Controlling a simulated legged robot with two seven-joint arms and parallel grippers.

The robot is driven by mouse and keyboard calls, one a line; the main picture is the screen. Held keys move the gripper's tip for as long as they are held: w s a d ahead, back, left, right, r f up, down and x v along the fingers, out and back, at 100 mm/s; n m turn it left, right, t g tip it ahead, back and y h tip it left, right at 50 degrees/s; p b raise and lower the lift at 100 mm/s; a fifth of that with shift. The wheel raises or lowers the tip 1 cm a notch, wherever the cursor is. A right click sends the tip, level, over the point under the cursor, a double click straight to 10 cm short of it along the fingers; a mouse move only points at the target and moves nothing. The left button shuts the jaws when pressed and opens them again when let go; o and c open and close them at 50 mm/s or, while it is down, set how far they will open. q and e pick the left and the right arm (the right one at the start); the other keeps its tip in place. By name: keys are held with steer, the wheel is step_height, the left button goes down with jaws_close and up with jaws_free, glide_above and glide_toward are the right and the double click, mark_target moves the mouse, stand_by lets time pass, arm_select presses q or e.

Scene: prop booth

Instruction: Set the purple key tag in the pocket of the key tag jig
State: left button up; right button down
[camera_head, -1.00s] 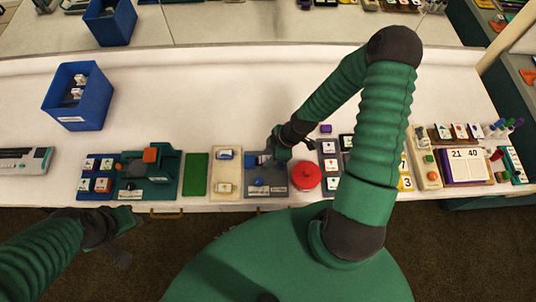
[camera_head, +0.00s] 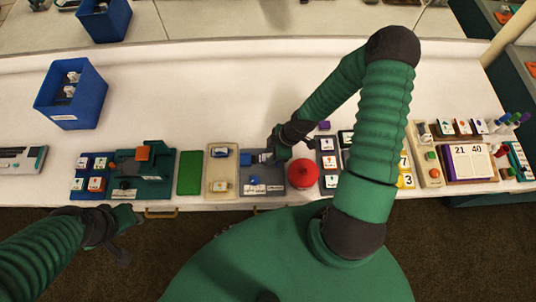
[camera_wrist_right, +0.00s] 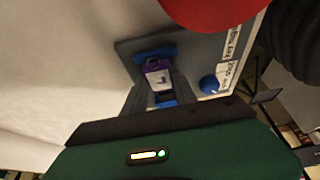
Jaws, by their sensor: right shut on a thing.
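The key tag jig (camera_head: 262,188) is a grey plate with a blue knob and a white label, left of the red dome. It also shows in the right wrist view (camera_wrist_right: 195,62). The purple key tag (camera_wrist_right: 158,76), with a white face, sits between two blue blocks at the jig. I cannot tell if it is fully down in the pocket. My right gripper (camera_head: 266,156) is over the jig's back part, shut on the tag; its fingertips are mostly hidden. My left gripper (camera_head: 122,232) is off the table's front edge, its jaws unclear.
The red dome (camera_head: 303,174) stands close to the jig's right side. A beige tray (camera_head: 221,174) and a green pad (camera_head: 190,173) lie to its left. A blue bin (camera_head: 70,95) stands at the back left. The table behind the jig is clear.

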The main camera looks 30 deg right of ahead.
steer(key=shift+d, duration=0.15)
steer(key=c, duration=1.4)
jaws_free()
steer(key=shift+c, duration=0.2)
steer(key=o, duration=0.5)
steer(key=shift+a, duration=0.3)
steer(key=shift+o, duration=0.2)
steer(key=shift+d+r, duration=0.1)
steer(key=shift+d, duration=0.05)
steer(key=shift+d+r, duration=0.2)
steer(key=shift+r, duration=0.1)
steer(key=p+v, duration=0.2)
steer(key=v, duration=1.3)
steer(key=shift+r, duration=0.4)
steer(key=shift+s, duration=0.1)
